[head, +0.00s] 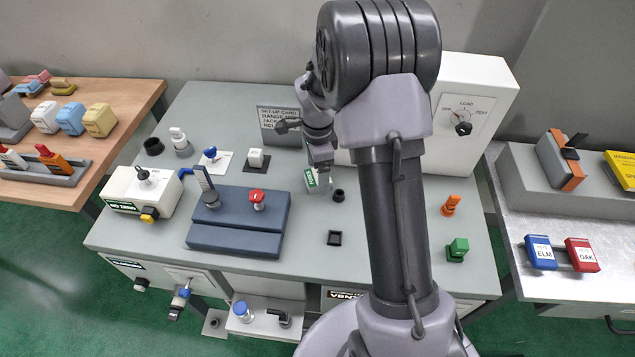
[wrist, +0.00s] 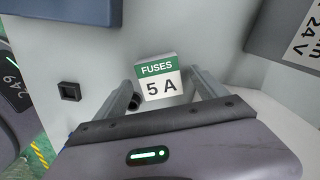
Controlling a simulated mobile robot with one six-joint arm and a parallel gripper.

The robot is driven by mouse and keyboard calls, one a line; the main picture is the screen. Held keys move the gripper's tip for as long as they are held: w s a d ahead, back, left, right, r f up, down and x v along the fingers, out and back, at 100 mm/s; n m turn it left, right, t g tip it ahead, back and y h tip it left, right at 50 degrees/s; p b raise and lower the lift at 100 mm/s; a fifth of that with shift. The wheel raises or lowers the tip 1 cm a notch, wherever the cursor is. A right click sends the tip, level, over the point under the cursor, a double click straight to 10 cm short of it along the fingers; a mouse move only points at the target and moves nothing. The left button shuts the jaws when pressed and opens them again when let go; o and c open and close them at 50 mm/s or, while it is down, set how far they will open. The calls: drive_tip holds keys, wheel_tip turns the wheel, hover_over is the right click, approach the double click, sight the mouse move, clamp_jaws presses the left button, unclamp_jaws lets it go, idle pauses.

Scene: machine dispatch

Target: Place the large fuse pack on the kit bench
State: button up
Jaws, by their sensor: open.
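A fuse pack with a green and white label reading "FUSES 5 A" (wrist: 158,86) stands on the grey work table (head: 345,270). It also shows in the head view as a small green and white block (head: 311,180), partly hidden by my arm. My gripper (head: 321,163) is just above it. In the wrist view the open fingers of my gripper (wrist: 163,78) lie to either side of the pack, with nothing visibly held. I cannot tell whether they touch it. No bench in view carries a readable kit label.
A wooden bench (head: 135,103) stands at left with several coloured blocks; a grey bench (head: 550,295) at right holds blue and red tagged blocks. A white box with a dial (head: 475,95) stands behind my arm. A blue fixture (head: 232,240) sits left on the table.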

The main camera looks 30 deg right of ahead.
drive_tip(key=shift+f, duration=0.8)
drive_tip(key=shift+c, duration=0.4)
drive_tip(key=c, duration=1.5)
drive_tip(key=shift+r, duration=0.15)
